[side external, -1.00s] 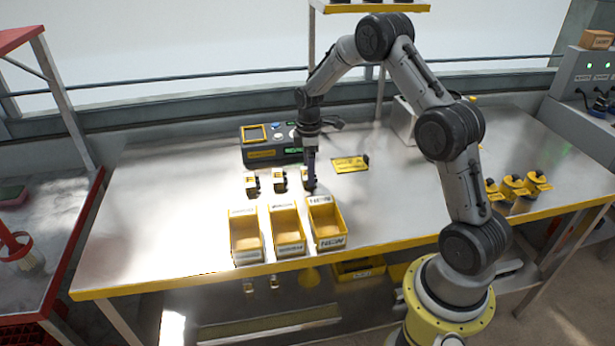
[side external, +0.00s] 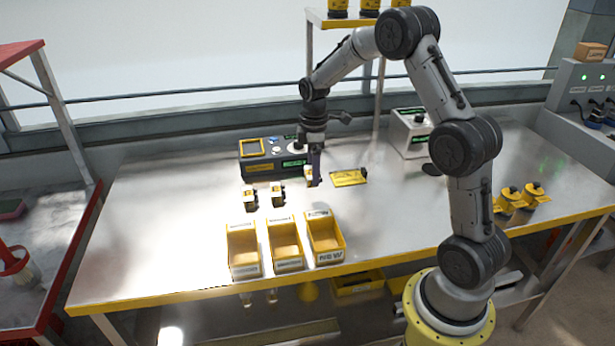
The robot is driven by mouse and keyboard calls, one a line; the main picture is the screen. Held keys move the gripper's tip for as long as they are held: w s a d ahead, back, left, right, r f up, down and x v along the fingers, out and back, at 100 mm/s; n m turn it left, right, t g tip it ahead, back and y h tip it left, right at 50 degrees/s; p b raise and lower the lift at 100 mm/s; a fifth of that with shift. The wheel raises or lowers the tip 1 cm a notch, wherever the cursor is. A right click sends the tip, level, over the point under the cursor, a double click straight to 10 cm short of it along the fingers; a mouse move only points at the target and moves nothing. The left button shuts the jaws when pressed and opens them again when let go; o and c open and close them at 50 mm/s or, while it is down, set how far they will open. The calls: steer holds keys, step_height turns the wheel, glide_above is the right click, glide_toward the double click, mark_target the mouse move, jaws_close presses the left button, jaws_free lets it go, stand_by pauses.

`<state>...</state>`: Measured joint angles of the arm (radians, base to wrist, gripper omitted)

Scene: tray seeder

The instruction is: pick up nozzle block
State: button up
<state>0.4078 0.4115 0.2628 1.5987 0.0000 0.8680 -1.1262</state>
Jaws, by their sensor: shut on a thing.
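My gripper (side external: 315,177) is at the middle of the metal bench and points down. It is shut on a small yellow and white nozzle block (side external: 309,174), partly hidden by the fingers. The held block appears a little above the bench top, in front of the dark device. Two similar blocks stand on the bench to its left: one nearer (side external: 277,194) and one farther left (side external: 250,198).
Three yellow bins stand in front: left (side external: 243,270), middle (side external: 290,265) and right, marked NEW (side external: 330,257). A dark device with a yellow-framed screen (side external: 254,148) is behind. A yellow plate (side external: 349,178) lies just right of my gripper. The left bench is clear.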

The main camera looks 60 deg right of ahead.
steer(key=s+a+r, duration=0.4)
steer(key=s+r, duration=0.2)
steer(key=s, duration=0.3)
steer(key=w+a+r+m, duration=0.1)
steer(key=w+a+m, duration=1)
steer(key=w+a, duration=0.2)
steer(key=shift+a+m, duration=0.3)
steer(key=shift+a, duration=0.15)
